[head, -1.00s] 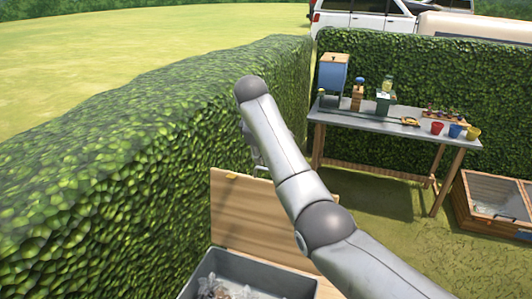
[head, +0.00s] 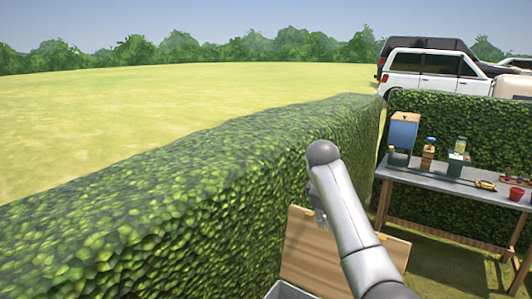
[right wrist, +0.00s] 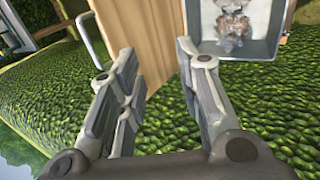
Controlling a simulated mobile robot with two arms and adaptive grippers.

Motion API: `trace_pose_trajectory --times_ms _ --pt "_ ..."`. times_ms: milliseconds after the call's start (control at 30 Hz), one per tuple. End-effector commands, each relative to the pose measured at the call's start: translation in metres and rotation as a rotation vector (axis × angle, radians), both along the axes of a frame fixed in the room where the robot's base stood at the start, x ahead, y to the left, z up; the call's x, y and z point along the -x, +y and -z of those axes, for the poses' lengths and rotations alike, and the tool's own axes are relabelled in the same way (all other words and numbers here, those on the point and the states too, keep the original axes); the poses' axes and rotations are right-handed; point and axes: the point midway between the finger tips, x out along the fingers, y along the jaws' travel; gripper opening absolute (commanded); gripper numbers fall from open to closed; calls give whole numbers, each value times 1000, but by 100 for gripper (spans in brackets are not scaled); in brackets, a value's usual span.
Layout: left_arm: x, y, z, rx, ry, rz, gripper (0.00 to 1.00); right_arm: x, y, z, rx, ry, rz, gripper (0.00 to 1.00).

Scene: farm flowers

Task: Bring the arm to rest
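My right arm reaches up from the lower right in the head view. Its gripper (head: 318,205) is mostly hidden behind the arm, in front of the hedge and above the open wooden lid (head: 335,255). In the right wrist view the gripper (right wrist: 157,52) has its two fingers spread apart. Nothing is held between them. The lid (right wrist: 140,30) shows beyond the fingers. My left gripper is in neither view.
A grey bin (head: 285,291) stands by the lid; its inside holds greyish clumps in the wrist view. A long green hedge (head: 170,215) runs close along the left. A worktable (head: 440,184) with a blue-fronted box (head: 403,132) and pots stands right.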

Motion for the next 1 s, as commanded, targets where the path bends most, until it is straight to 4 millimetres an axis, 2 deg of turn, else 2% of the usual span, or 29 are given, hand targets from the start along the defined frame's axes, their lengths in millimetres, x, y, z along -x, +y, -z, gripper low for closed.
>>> trace_pose_trajectory --times_ms 33,200,467,667,767,867,1000 --pt "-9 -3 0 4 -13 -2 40 0 0 0 0 0 0 32" --pt "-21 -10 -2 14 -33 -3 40 6 -2 24 -24 -3 25 32" --pt "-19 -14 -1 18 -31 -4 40 20 -6 67 -68 -9 74 32" --pt "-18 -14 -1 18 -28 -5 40 42 -10 114 -117 -15 133 32" --pt "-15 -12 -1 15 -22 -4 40 62 -14 146 -149 -19 179 32" --pt "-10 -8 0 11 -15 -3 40 91 -19 182 -189 -25 236 32" --pt "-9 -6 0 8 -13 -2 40 139 -25 225 -240 -34 318 32"
